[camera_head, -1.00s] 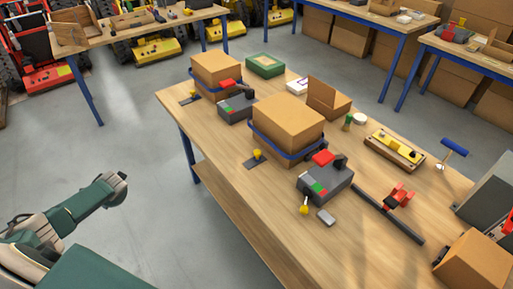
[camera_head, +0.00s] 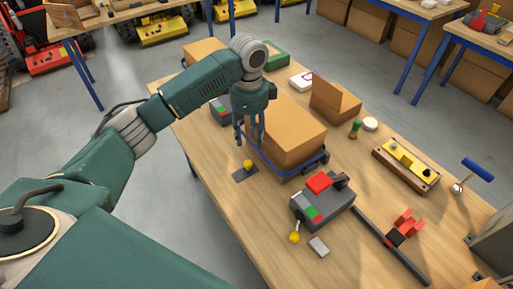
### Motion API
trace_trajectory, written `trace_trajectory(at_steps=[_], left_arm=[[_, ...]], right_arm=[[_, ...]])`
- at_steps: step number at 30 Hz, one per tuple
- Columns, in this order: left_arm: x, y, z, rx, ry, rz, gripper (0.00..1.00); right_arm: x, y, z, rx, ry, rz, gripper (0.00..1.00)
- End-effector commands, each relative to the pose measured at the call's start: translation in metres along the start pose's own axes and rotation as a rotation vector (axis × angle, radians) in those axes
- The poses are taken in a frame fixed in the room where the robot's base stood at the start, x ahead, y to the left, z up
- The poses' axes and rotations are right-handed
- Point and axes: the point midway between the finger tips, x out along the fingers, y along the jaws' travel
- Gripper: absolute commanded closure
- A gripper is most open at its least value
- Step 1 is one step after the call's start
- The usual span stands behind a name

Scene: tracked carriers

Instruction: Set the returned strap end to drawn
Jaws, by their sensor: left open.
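A cardboard box (camera_head: 285,125) stands on the workbench with a blue strap (camera_head: 310,166) low around it. Left of it a yellow knob (camera_head: 248,164) stands on a small dark plate (camera_head: 243,174). A grey device with red and green parts (camera_head: 322,200) sits in front of the box; a yellow-tipped piece (camera_head: 294,237) is at its near side. My left gripper (camera_head: 251,136) points down, open, in front of the box's left side and above the yellow knob. It hides part of the box and strap. I cannot tell which piece is the returned strap end. My right gripper is out of view.
A second box (camera_head: 204,48) and grey device (camera_head: 222,110) are partly behind my left arm.

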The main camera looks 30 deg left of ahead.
Motion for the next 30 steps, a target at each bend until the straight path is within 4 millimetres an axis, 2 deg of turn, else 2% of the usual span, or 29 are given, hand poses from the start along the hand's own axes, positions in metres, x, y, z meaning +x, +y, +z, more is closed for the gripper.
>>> trace_trajectory(at_steps=[5,9,12,14,18,22,26,30], left_arm=[[0.025,0.002,0.002,-0.002,-0.004,0.007,0.59],[0.053,0.002,0.002,-0.004,-0.004,0.005,0.59],[0.071,0.002,0.002,-0.004,-0.003,0.006,0.59],[0.081,0.001,0.002,-0.004,-0.004,0.004,0.59],[0.097,0.001,0.002,-0.005,-0.003,0.002,0.59],[0.104,0.001,0.002,-0.004,-0.003,0.001,0.59],[0.105,0.0,0.002,-0.004,-0.002,0.0,0.59],[0.105,0.0,0.002,-0.004,-0.002,0.0,0.59]], right_arm=[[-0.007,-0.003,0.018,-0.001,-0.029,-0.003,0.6],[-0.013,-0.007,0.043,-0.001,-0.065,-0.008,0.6],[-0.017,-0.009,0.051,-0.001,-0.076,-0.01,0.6],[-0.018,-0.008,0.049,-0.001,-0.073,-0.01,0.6],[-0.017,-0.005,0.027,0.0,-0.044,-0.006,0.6],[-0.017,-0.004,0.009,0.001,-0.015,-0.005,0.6],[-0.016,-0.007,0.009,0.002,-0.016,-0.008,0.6],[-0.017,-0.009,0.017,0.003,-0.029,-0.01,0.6]])
